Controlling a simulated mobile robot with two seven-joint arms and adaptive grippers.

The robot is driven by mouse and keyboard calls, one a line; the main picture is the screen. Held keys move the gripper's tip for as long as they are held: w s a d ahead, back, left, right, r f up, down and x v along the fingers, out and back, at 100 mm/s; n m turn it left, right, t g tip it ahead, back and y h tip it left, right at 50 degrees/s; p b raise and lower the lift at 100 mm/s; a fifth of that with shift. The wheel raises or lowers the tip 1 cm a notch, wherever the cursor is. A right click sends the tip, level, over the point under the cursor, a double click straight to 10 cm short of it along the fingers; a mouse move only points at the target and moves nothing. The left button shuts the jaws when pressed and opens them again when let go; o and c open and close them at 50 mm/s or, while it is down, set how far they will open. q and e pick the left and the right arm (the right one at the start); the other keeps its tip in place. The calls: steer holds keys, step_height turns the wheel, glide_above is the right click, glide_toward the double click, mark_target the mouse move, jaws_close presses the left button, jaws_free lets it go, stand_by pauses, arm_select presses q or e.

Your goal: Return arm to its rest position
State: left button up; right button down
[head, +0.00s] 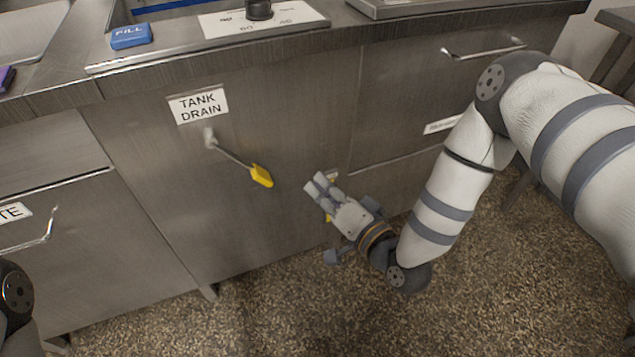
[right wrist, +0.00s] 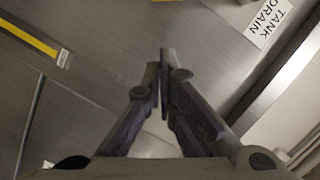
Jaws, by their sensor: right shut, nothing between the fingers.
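My right gripper (head: 318,187) is in front of the steel cabinet, low and to the right of the tank drain lever. In the right wrist view its fingers (right wrist: 164,60) are together with nothing between them. The yellow-tipped tank drain lever (head: 262,176) slants down to the right from its pivot on the cabinet front. A clear gap separates it from my right gripper in the head view. My right arm comes in from the right, bent at the elbow. Only a piece of my left arm shows at the lower left edge; the left gripper is not visible.
The "TANK DRAIN" label (head: 198,105) is above the lever. The steel counter edge (head: 215,55) runs above, with a blue "FILL" block (head: 131,36) and a dial plate (head: 285,19). A drawer handle (head: 484,49) is at upper right. The speckled floor (head: 300,310) below is clear.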

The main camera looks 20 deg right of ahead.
steer(key=s+a+f+n+g+p, duration=0.1)
steer(key=s+f+n+g+p, duration=0.25)
steer(key=s, duration=0.75)
steer(key=s+f+n+g+p, duration=0.1)
steer(key=s+f+n+g, duration=0.1)
steer(key=s+f+g, duration=0.6)
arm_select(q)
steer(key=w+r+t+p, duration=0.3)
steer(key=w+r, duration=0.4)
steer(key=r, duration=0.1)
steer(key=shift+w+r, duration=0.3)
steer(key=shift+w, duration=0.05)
arm_select(e)
steer(key=s+d+r+n+g+h, duration=0.1)
steer(key=s+d+r+g, duration=0.1)
steer(key=s, duration=0.6)
steer(key=s+d+r+n+g+h, duration=0.1)
steer(key=s+d+r+g, duration=0.1)
steer(key=s, duration=0.6)
steer(key=s+d+r+n+g+h, duration=0.1)
steer(key=s+d+r+g+h, duration=0.1)
steer(key=s, duration=0.6)
steer(key=shift+s+d+r+g, duration=0.15)
steer(key=shift+d+r+g, duration=0.2)
steer(key=shift+r+g, duration=0.3)
